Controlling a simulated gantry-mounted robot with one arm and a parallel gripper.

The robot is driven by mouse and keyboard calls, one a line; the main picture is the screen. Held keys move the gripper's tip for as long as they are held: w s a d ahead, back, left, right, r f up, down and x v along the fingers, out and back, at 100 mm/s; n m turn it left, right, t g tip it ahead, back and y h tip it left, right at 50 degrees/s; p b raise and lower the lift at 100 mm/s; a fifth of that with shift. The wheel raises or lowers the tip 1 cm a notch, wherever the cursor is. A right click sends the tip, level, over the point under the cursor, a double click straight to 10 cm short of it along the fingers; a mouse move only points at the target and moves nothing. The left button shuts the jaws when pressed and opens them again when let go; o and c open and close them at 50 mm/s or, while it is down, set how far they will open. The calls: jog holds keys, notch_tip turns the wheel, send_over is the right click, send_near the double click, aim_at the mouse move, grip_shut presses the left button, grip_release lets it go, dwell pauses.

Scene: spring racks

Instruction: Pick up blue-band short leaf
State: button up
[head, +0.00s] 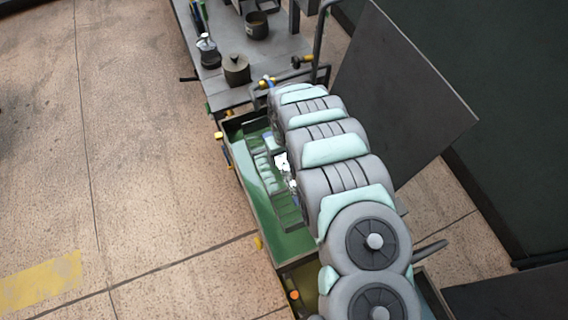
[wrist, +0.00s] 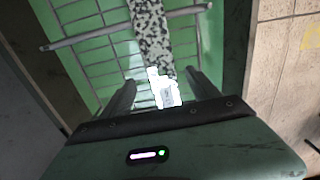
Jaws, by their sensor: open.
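My gripper (wrist: 163,92) is open in the wrist view, with one dark finger on each side. A speckled black-and-white strip (wrist: 151,35) runs from the top of that view down towards the gap between the fingers. A bright white patch (wrist: 163,88) with a grey mark shows between the fingers, at the strip's near end. I cannot tell whether the strip is the short leaf; no blue band shows on it. In the head view my arm hides most of the gripper, and a white patch (head: 282,162) shows beside the arm.
A wire rack (wrist: 95,22) lies over a green surface in the wrist view. In the head view a green tray (head: 247,178) holds a rack with pale pieces (head: 265,166). Dark pots (head: 237,69) stand on the grey bench behind. A dark panel (head: 410,90) stands at the right.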

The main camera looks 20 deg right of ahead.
aim_at(284, 164)
jog(key=f, duration=0.2)
jog(key=shift+a+f, duration=0.2)
jog(key=shift+f, duration=0.7)
jog(key=shift+d, duration=0.1)
jog(key=shift+c, duration=0.5)
grip_shut()
jog(key=shift+r, duration=0.1)
